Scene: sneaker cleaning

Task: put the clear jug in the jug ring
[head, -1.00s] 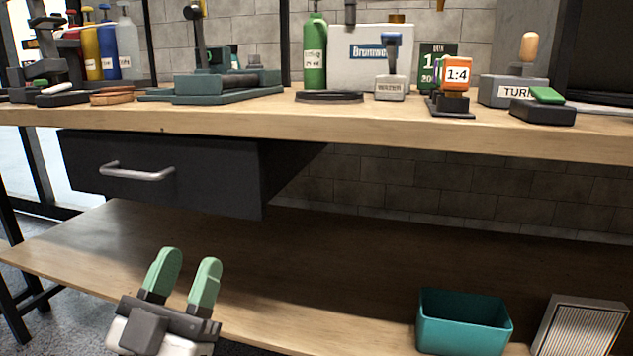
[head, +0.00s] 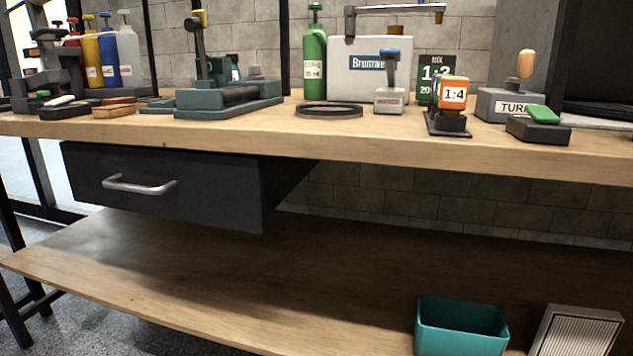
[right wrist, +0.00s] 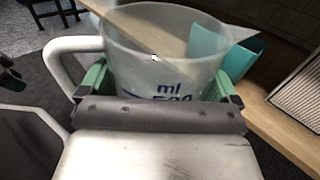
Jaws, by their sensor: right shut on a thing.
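The clear jug (right wrist: 145,55) fills the upper middle of the right wrist view, with blue "ml" marks and a pale handle on its left. My right gripper (right wrist: 162,88) is shut on it, with a green finger on each side. The jug ring (head: 329,110) looks like the dark flat ring lying on the bench top in front of the green bottle. The jug and both grippers are out of the head view. A dark part with green (right wrist: 10,76) at the left edge of the right wrist view may belong to my left gripper; its jaws do not show clearly.
The ring stands between a dark green tool stand (head: 228,99) and a grey block with a blue-topped handle (head: 389,98). The green bottle (head: 315,70) and white tank (head: 368,75) are behind. A drawer (head: 160,185) hangs below. A teal bin (head: 462,328) sits on the lower shelf.

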